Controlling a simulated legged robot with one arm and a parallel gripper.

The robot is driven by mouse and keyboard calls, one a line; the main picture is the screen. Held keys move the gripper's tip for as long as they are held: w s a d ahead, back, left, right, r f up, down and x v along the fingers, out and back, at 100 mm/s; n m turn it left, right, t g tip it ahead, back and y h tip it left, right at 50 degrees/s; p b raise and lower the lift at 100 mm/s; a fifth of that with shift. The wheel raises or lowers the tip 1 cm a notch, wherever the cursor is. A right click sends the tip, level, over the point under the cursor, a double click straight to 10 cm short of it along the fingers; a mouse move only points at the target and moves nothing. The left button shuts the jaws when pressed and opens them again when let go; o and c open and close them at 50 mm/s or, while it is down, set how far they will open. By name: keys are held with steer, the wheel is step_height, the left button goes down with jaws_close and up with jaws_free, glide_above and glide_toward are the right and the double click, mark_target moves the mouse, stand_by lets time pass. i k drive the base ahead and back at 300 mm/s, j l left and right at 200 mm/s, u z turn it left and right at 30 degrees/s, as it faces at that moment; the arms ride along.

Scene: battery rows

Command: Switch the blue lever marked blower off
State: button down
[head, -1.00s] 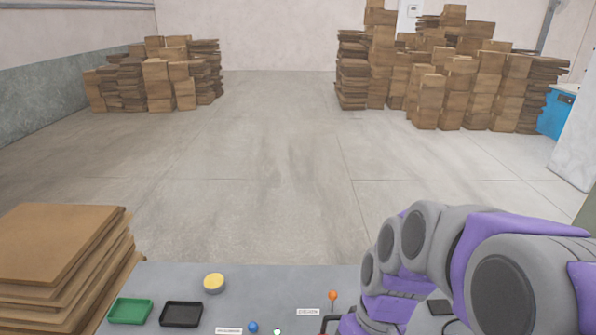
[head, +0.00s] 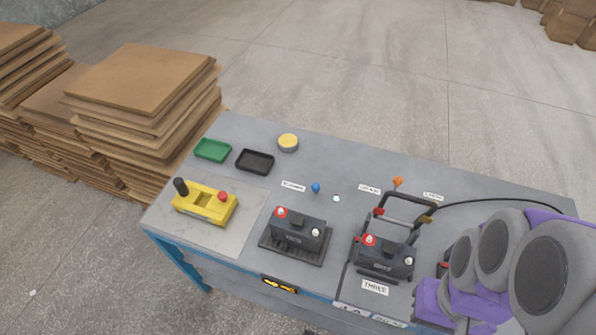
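A blue-knobbed lever (head: 316,188) stands near the back middle of the grey bench. A white label (head: 293,186) lies just left of it; its print is too small to read surely. A small round light (head: 336,197) sits to its right. I cannot tell which way the lever is set. My purple and grey gripper (head: 436,300) is low at the right front of the bench, well apart from the lever. My arm partly covers it, and its fingers cannot be made out clearly.
An orange-knobbed lever (head: 398,181) stands to the right. Batteries (head: 298,230) and (head: 385,258), a black frame with cable (head: 408,206), a yellow device (head: 204,202), green tray (head: 213,150), black tray (head: 255,161) and yellow round item (head: 288,142) occupy the bench. Cardboard (head: 140,80) is stacked left.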

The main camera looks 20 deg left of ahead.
mark_target(315, 187)
steer(key=k+j+u, duration=0.25)
steer(key=k+j, duration=0.15)
steer(key=k, duration=0.15)
steer(key=k+j+u, duration=0.25)
steer(key=k+j, duration=0.3)
